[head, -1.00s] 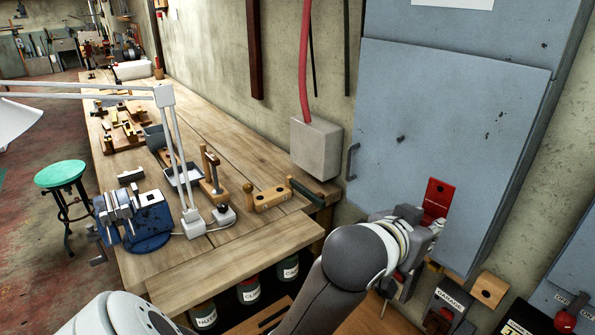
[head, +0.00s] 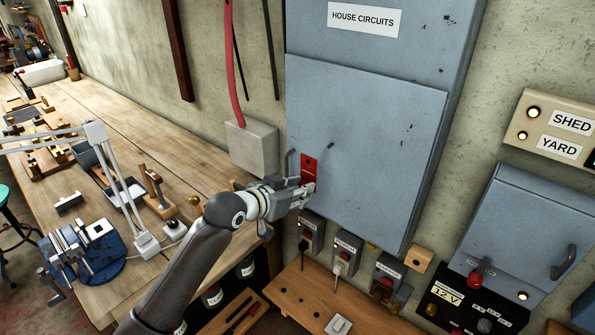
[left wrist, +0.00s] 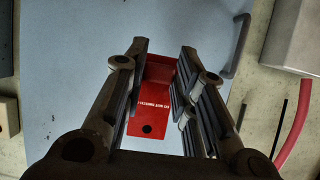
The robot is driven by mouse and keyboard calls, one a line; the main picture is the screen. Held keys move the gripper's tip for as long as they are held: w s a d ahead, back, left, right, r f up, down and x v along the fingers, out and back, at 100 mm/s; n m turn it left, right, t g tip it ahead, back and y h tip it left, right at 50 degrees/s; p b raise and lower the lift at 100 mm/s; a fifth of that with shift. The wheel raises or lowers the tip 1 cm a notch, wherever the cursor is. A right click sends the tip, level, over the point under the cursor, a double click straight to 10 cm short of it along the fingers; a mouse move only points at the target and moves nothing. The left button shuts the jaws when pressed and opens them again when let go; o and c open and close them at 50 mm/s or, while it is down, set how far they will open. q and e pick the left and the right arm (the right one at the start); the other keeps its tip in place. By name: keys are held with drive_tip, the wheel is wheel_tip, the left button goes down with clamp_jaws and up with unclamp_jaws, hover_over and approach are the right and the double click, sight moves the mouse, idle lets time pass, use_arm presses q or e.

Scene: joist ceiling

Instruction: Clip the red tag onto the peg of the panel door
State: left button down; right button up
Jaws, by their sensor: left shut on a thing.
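The red tag (head: 309,166) has a dark hole near its free end and stands upright in front of the grey panel door (head: 385,130). My left gripper (head: 304,189) is shut on the tag's lower part. In the left wrist view the tag (left wrist: 158,110) lies between the two fingers, its hole and white lettering visible. The peg (head: 330,145) is a small dark stub on the door, just right of and slightly above the tag. The tag and peg are apart in the head view. My right gripper is not in view.
The door handle (head: 290,163) is close to the left of the tag. Switch boxes (head: 346,252) line the wall below the door, above a wooden shelf (head: 315,300). A grey box (head: 252,148) with a red conduit is at left. The workbench (head: 120,130) runs along the wall.

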sight(306, 180)
use_arm(q)
drive_tip(key=shift+w+d+f, duration=0.1)
drive_tip(key=shift+w+f, duration=0.1)
drive_tip(key=shift+w, duration=0.35)
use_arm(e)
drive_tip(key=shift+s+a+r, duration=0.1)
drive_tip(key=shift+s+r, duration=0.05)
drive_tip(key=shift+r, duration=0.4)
use_arm(q)
drive_tip(key=shift+w+d+f+b, duration=0.1)
drive_tip(key=shift+w+d+b, duration=0.15)
drive_tip(key=shift+w+d, duration=0.6)
drive_tip(key=shift+w+d+b, duration=0.2)
drive_tip(key=shift+w+d, duration=0.3)
drive_tip(key=shift+w, duration=0.5)
drive_tip(key=shift+w+d, duration=0.25)
drive_tip(key=shift+w, duration=0.05)
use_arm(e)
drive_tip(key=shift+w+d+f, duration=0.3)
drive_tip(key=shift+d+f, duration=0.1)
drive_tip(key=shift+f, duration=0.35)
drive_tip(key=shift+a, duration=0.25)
use_arm(q)
drive_tip(key=shift+w+d+b, duration=0.45)
drive_tip(key=shift+w+d, duration=0.05)
drive_tip(key=shift+w, duration=0.2)
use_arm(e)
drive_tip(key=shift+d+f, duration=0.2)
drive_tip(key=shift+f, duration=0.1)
